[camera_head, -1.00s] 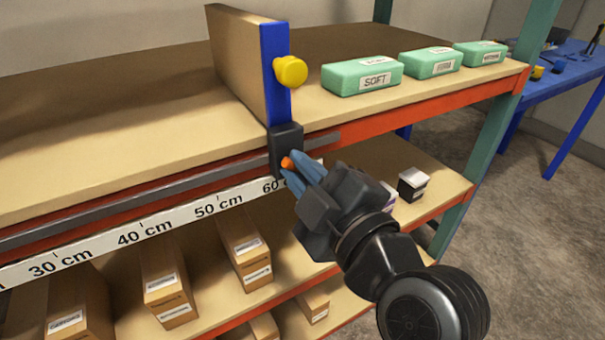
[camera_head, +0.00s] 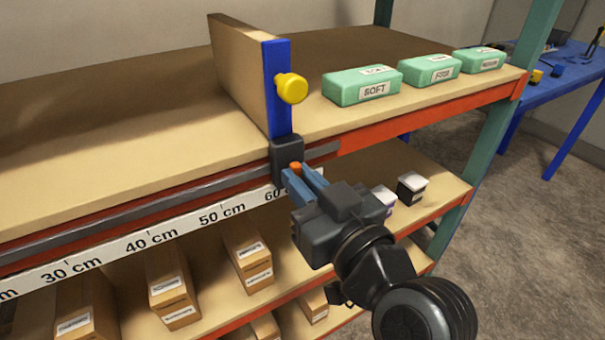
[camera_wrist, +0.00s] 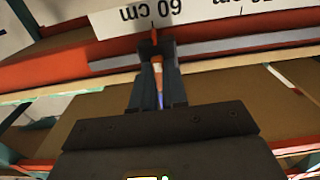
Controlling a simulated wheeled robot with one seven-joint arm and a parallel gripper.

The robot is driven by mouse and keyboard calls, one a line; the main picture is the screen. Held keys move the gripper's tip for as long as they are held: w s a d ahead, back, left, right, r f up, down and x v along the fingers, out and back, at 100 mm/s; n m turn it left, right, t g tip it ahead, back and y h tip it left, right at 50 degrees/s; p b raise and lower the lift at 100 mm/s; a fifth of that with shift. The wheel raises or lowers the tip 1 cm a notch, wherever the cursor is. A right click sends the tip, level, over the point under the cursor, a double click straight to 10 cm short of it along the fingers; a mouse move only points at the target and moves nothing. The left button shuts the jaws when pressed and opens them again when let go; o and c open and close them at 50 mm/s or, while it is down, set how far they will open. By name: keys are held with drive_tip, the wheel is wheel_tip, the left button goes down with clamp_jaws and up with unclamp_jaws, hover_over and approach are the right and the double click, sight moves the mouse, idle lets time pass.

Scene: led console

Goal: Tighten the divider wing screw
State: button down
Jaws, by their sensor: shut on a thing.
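The divider (camera_head: 240,75) stands upright on the top shelf, with a blue front edge and a yellow knob (camera_head: 292,88). Its black clamp block (camera_head: 287,157) sits on the grey rail at the shelf front, near the 60 cm mark. The orange wing screw (camera_head: 296,167) is at the front of this block. My gripper (camera_head: 304,180) has its blue fingers shut on the wing screw. In the wrist view the fingers (camera_wrist: 157,75) are close together around the orange screw (camera_wrist: 155,40). Most of the screw is hidden between the fingers.
Three green packages (camera_head: 362,86) lie on the top shelf right of the divider. A scale strip (camera_head: 180,231) runs along the shelf front. Cartons (camera_head: 245,255) and small boxes (camera_head: 411,187) stand on the lower shelf. A blue table (camera_head: 570,80) stands at the right.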

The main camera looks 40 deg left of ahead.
drive_tip(key=shift+w+d+m+p, duration=0.1)
drive_tip(key=shift+m+p, duration=0.8)
drive_tip(key=shift+m, duration=0.95)
drive_tip(key=shift+d+m+p, duration=0.1)
drive_tip(key=shift+m+p, duration=0.75)
drive_tip(key=shift+m, duration=1)
drive_tip(key=shift+f, duration=0.1)
drive_tip(key=c, duration=1.1)
unclamp_jaws()
drive_tip(key=shift+a, duration=0.1)
drive_tip(key=shift+c, duration=0.2)
drive_tip(key=b+v, duration=0.1)
drive_tip(key=v, duration=0.6)
drive_tip(key=shift+s+d, duration=0.2)
drive_tip(key=shift+d, duration=0.15)
